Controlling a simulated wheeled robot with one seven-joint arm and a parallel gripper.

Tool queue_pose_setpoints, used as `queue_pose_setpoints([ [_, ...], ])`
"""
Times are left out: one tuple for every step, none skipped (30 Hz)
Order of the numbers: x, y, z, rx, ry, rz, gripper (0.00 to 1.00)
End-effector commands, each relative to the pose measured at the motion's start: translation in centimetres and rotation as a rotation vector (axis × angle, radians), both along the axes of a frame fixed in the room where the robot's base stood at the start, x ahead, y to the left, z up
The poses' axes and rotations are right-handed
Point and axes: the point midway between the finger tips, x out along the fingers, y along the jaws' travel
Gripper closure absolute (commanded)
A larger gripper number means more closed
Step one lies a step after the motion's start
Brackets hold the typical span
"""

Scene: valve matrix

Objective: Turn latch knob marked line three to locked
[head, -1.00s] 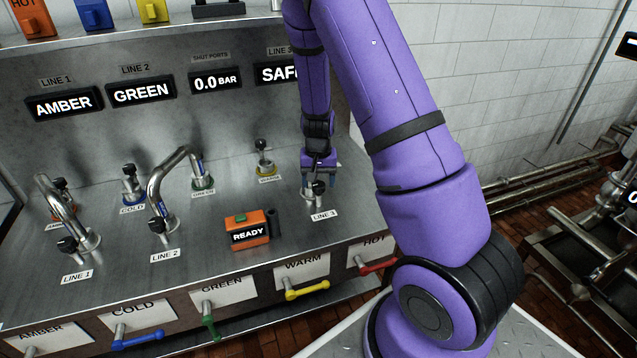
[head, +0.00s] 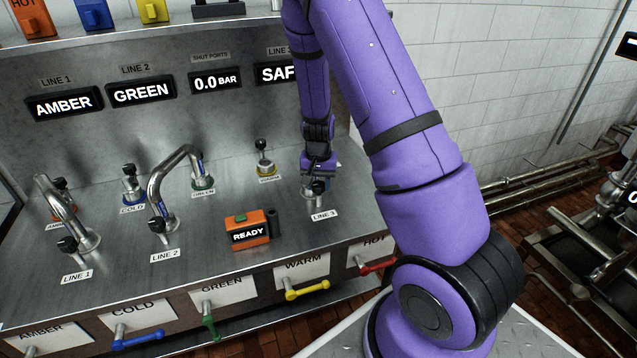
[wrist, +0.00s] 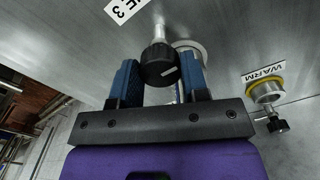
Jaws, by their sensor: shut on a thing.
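The line three latch knob (wrist: 158,65) is a black ribbed knob with a pale pointer mark, on a metal stem beside the "LINE 3" label (head: 324,215). In the wrist view it sits between the two blue-padded fingers of my gripper (wrist: 159,80). The fingers are shut on it. In the head view my gripper (head: 318,178) is low at the line 3 port, with part of the knob (head: 319,187) showing below it. The line 3 display (head: 277,73) reads "SAF", its end hidden by my arm.
An orange "READY" box (head: 248,230) stands left of the line 3 port. The warm port (head: 264,160) is behind it and shows in the wrist view. Curved pipes join ports at lines 1 and 2. Coloured lever handles line the front edge.

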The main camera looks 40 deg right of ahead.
Motion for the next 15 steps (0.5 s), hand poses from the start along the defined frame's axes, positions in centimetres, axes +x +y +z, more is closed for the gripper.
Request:
queue_pose_setpoints([
  [0.02, -0.01, 0.02, 0.000, 0.000, -0.015, 0.82],
  [0.02, -0.02, 0.03, -0.001, -0.001, -0.020, 0.82],
  [0.02, -0.01, 0.03, -0.001, -0.001, -0.024, 0.82],
  [0.02, -0.02, 0.03, -0.001, -0.001, -0.024, 0.82],
  [0.02, -0.02, 0.03, -0.001, -0.001, -0.024, 0.82],
  [0.02, -0.02, 0.03, -0.001, -0.001, -0.024, 0.82],
  [0.02, -0.02, 0.03, -0.001, -0.001, -0.024, 0.82],
  [0.02, -0.02, 0.03, -0.001, -0.001, -0.024, 0.82],
  [0.02, -0.02, 0.03, -0.001, -0.001, -0.024, 0.82],
  [0.02, -0.02, 0.03, -0.001, -0.001, -0.024, 0.56],
  [0.02, -0.02, 0.03, 0.000, -0.001, -0.024, 0.49],
  [0.02, -0.02, 0.03, 0.000, -0.001, -0.024, 0.40],
  [0.02, -0.02, 0.03, 0.000, -0.001, -0.024, 0.33],
  [0.02, -0.02, 0.03, -0.001, -0.001, -0.024, 0.33],
  [0.02, -0.01, 0.03, 0.000, 0.000, -0.023, 0.33],
])
